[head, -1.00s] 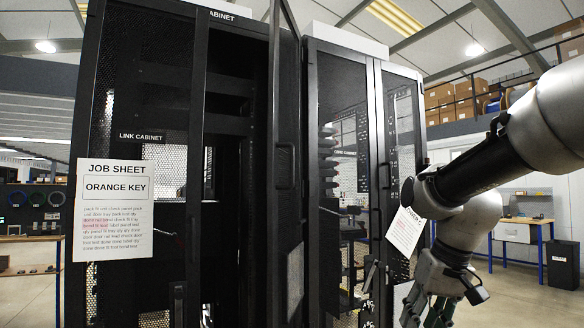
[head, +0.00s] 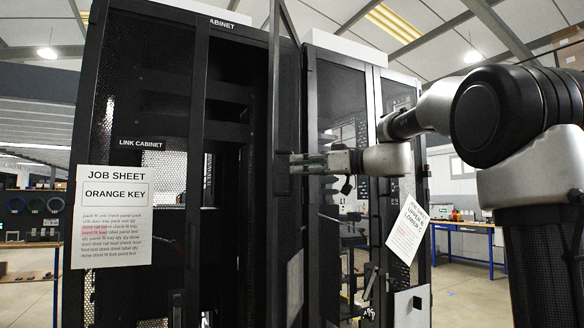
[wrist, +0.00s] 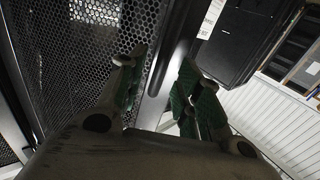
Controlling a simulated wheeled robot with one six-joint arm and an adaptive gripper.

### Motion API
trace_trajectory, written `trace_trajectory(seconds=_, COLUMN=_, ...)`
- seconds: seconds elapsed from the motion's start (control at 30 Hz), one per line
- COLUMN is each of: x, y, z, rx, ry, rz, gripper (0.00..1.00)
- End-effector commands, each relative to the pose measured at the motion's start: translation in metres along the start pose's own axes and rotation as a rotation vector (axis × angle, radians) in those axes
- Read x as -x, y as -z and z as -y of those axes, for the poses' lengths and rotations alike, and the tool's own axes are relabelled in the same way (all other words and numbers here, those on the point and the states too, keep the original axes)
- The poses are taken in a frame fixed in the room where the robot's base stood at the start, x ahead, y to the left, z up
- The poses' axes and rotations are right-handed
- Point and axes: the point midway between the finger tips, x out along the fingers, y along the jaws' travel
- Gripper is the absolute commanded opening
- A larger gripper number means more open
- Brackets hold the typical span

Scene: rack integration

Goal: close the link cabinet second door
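The link cabinet (head: 201,130) is a tall black cabinet with a perforated left door (head: 140,110). Its second door (head: 285,110) stands open, swung outward and seen nearly edge-on in the head view; the cabinet's dark inside shows to its left. My gripper (head: 298,164) is level with the middle of this door, its fingertips at the door's right side. In the wrist view my gripper (wrist: 158,88) has its green-padded fingers apart, with a dark perforated panel and a long edge beyond them. I cannot tell whether the fingers touch the door.
A second black cabinet (head: 340,100) with glazed doors stands close on the right, behind my gripper. A hanging paper sheet (head: 408,230) is on its right door. A job sheet (head: 113,217) is on the link cabinet's left door. A blue-framed table (head: 462,226) stands far right.

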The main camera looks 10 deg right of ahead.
Motion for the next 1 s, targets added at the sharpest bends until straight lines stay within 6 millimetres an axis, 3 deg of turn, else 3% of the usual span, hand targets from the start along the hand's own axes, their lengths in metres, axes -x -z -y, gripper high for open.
trace_trajectory(seconds=0.2, x=-0.028, y=-0.001, z=0.000, rx=-0.001, ry=0.001, rz=0.001, gripper=0.35)
trace_trajectory(seconds=0.53, x=-0.033, y=-0.001, z=0.000, rx=-0.001, ry=-0.001, rz=0.001, gripper=0.35)
trace_trajectory(seconds=0.73, x=-0.033, y=-0.001, z=0.000, rx=-0.002, ry=-0.001, rz=0.002, gripper=0.00)
trace_trajectory(seconds=1.0, x=-0.034, y=-0.001, z=0.001, rx=-0.002, ry=-0.003, rz=0.002, gripper=0.00)
